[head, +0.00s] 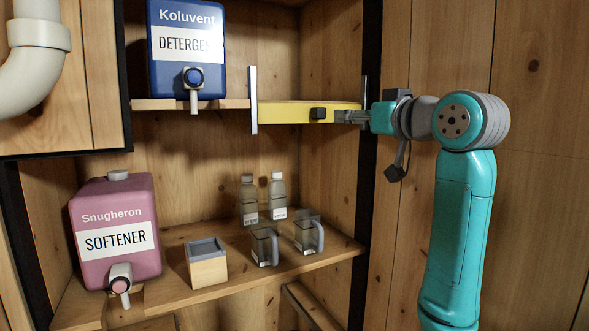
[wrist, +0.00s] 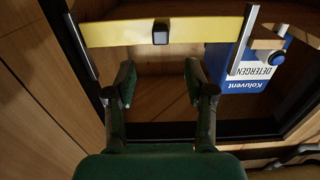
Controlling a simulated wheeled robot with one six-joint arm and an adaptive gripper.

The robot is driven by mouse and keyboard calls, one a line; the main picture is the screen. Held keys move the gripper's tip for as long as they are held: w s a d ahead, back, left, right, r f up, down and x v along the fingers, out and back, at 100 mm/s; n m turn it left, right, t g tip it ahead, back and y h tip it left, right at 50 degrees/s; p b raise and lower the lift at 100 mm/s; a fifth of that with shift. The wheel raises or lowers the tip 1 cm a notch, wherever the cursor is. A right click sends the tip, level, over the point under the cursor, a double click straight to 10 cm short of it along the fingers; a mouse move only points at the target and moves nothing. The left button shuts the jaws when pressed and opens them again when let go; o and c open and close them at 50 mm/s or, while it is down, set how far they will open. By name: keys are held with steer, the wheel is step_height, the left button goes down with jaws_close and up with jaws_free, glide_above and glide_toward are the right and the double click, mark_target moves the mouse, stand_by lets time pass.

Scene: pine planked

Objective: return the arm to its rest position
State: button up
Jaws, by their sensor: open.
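My teal arm rises at the right of the head view and reaches left at shelf height. My gripper (head: 346,117) is in front of the right end of a yellow bar-like front (head: 285,112). The wrist view shows my gripper (wrist: 159,82) open, its two dark fingers apart with nothing between them. The yellow front (wrist: 195,30) with its dark square knob (wrist: 160,32) lies beyond the fingertips there, with a visible gap. The knob (head: 318,114) also shows in the head view, left of the fingers.
Metal rails (head: 253,100) flank the yellow front. A blue detergent dispenser (head: 188,50) stands on the upper shelf. The lower shelf holds a pink softener dispenser (head: 116,230), a wooden box (head: 207,268), two glass mugs (head: 264,246) and two bottles (head: 248,200). A white pipe (head: 38,50) is upper left.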

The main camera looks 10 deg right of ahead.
step_height(320, 180, down, 29)
steer(key=w+m+h, duration=0.2)
steer(key=m, duration=0.1)
steer(key=s+f+m+h, duration=0.1)
steer(key=s+f, duration=0.3)
steer(key=f, duration=0.4)
steer(key=s+a+f, duration=0.1)
steer(key=s+f, duration=0.3)
steer(key=f, duration=0.3)
steer(key=s+f+m+h, duration=0.1)
steer(key=s+f, duration=0.3)
steer(key=f, duration=0.4)
steer(key=s+a+f+g+h, duration=0.1)
steer(key=s+f, duration=0.5)
steer(key=s, duration=0.4)
steer(key=s+a+f+h, duration=0.1)
steer(key=s+f, duration=0.6)
steer(key=s, duration=0.3)
steer(key=s+r+n+g, duration=0.1)
steer(key=s+r, duration=0.2)
steer(key=s, duration=2.2)
steer(key=shift+s+a, duration=0.4)
